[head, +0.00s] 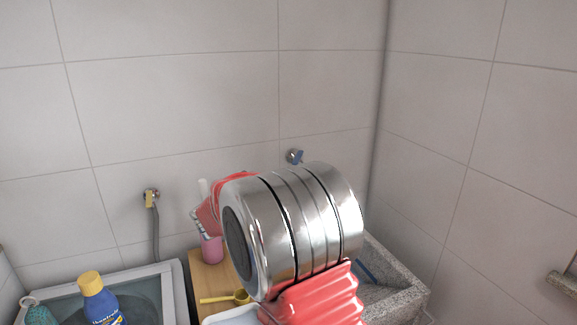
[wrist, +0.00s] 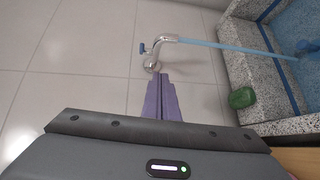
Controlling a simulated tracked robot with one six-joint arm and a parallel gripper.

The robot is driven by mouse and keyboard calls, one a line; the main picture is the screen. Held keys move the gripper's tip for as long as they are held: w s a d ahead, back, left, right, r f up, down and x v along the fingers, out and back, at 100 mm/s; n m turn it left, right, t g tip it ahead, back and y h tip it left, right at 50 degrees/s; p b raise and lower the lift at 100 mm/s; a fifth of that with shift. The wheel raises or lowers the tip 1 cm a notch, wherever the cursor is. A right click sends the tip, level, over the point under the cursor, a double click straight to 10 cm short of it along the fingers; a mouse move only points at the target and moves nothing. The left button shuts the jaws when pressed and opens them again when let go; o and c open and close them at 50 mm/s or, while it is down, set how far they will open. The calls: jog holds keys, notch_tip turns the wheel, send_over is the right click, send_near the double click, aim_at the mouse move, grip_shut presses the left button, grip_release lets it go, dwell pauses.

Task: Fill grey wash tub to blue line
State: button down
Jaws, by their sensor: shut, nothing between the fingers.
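My gripper (wrist: 160,76) shows in the wrist view with its purple fingers together and nothing between them. Its tips are close to the wall base of a chrome tap (wrist: 165,40); I cannot tell whether they touch. The tap has a blue handle (wrist: 142,49), which also shows in the head view (head: 298,156). A straight pale blue stream, apparently water, runs from the spout to the speckled grey tub (wrist: 238,62). The tub, partly hidden by my arm, also shows in the head view (head: 408,290). A dark blue line (wrist: 268,10) marks its inner wall; its inside looks blue.
A second basin (head: 178,285) at left holds dark liquid, below a yellow-handled tap (head: 150,199) with a hose. A blue bottle (head: 100,305) stands there. A wooden board (head: 205,275) carries a pink cup (head: 211,249) and a yellow scoop (head: 241,297). A green item (wrist: 242,98) is by the grey tub.

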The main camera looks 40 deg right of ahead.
aim_at(298, 157)
jog(key=a+r, duration=0.1)
jog(key=w+a+r+t, duration=0.1)
jog(key=shift+w+a+r+n+h, duration=0.2)
jog(key=shift+w+a+n+h, duration=0.1)
jog(key=shift+n+h, duration=0.1)
jog(key=w+d, duration=0.2)
jog(key=d, duration=0.9)
jog(key=shift+w+d, duration=0.2)
dwell(0.3)
